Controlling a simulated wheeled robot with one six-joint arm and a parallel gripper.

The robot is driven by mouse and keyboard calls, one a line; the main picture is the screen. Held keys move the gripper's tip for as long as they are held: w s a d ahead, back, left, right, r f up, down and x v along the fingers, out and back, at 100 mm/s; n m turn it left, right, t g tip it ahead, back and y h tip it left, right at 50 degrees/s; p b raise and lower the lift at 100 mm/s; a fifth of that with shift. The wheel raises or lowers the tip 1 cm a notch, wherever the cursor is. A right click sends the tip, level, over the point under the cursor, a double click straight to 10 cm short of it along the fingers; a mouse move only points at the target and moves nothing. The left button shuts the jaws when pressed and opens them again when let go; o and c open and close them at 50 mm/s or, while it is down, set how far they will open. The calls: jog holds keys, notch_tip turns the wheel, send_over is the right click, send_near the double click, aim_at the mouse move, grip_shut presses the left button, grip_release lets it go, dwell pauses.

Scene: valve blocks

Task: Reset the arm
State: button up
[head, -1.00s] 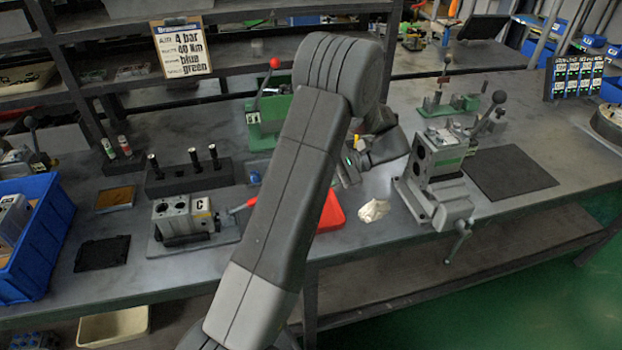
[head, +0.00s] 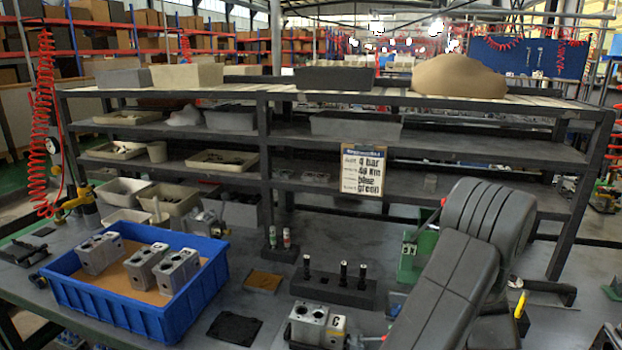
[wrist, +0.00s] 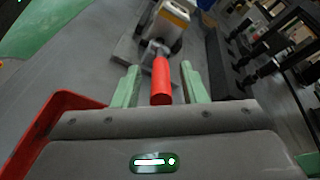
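My gripper (wrist: 160,88) shows in the wrist view with its two green fingers apart. The red handle (wrist: 161,82) of a lever or tool lies between them, with a gap on each side. Its far end meets a grey metal valve block (wrist: 174,14) at the top of that view. In the head view my arm (head: 450,285) reaches up from the bottom right and bends at its thick joint. My gripper is hidden from the head view. The block marked C (head: 318,325) stands at the bottom edge, left of my arm.
A dark holder with upright pins (head: 335,290) stands behind the C block. A blue bin (head: 140,300) with several valve blocks is at left. Shelving (head: 265,150) with a hanging sign (head: 363,170) rises behind the bench.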

jog(key=shift+w+a+f, duration=0.1)
jog(key=shift+a, duration=0.2)
jog(key=shift+d, duration=0.1)
